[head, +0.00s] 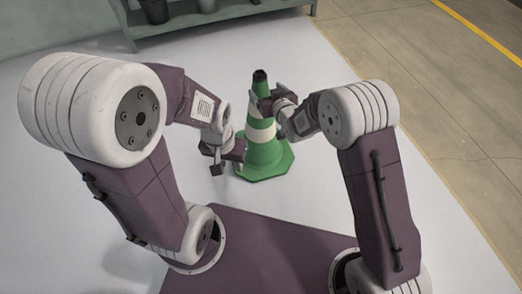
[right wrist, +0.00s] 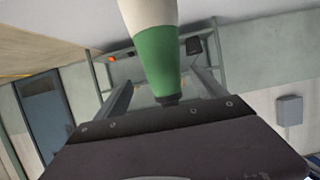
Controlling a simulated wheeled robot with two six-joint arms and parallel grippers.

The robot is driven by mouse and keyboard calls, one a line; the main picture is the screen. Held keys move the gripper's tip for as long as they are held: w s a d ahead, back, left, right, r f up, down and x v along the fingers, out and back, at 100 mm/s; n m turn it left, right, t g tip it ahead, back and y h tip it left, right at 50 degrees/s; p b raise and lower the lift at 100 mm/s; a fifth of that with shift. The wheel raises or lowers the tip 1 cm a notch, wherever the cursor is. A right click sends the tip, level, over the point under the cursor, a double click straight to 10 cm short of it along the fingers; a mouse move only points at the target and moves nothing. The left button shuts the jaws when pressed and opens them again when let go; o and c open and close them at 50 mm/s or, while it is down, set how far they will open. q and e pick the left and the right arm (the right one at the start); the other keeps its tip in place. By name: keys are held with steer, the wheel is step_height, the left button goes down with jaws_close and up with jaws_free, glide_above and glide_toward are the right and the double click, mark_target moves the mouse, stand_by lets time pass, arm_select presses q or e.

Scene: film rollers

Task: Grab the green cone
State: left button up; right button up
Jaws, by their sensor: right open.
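The green cone (head: 263,152), with white bands and a dark tip, stands upright on the pale floor in the head view. My right gripper (head: 265,103) is at its upper part, open. In the right wrist view the cone (right wrist: 158,55) appears upside down, its green top between the two spread fingers (right wrist: 165,88). I cannot tell whether either finger touches it. My left gripper (head: 229,164) is low at the cone's left side, its fingers apart with nothing between them. It partly covers the cone's left edge.
A grey-green shelf (head: 205,22) with dark pots (head: 155,10) stands at the back. Pale floor (head: 330,70) is clear around the cone. Brown concrete with a yellow line (head: 480,33) lies to the right. A wall box (right wrist: 289,110) shows in the right wrist view.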

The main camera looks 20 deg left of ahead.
mark_target(264, 89)
steer(key=b+x, duration=0.1)
steer(key=x, duration=0.2)
steer(key=shift+s+f+b, duration=0.15)
steer(key=shift+f+b, duration=0.1)
steer(key=shift+b, duration=0.1)
steer(key=shift+w+a+r, duration=0.1)
steer(key=shift+w+a, duration=0.1)
steer(key=shift+w, duration=0.05)
steer(key=b+x, duration=0.4)
steer(key=shift+s+a+f, duration=0.1)
steer(key=shift+s+f, duration=0.1)
steer(key=shift+f, duration=0.05)
steer(key=shift+w+a+r, duration=0.1)
steer(key=shift+w+a, duration=0.2)
steer(key=shift+w, duration=0.15)
jaws_close()
steer(key=shift+w+r, duration=0.1)
steer(key=shift+r, duration=0.1)
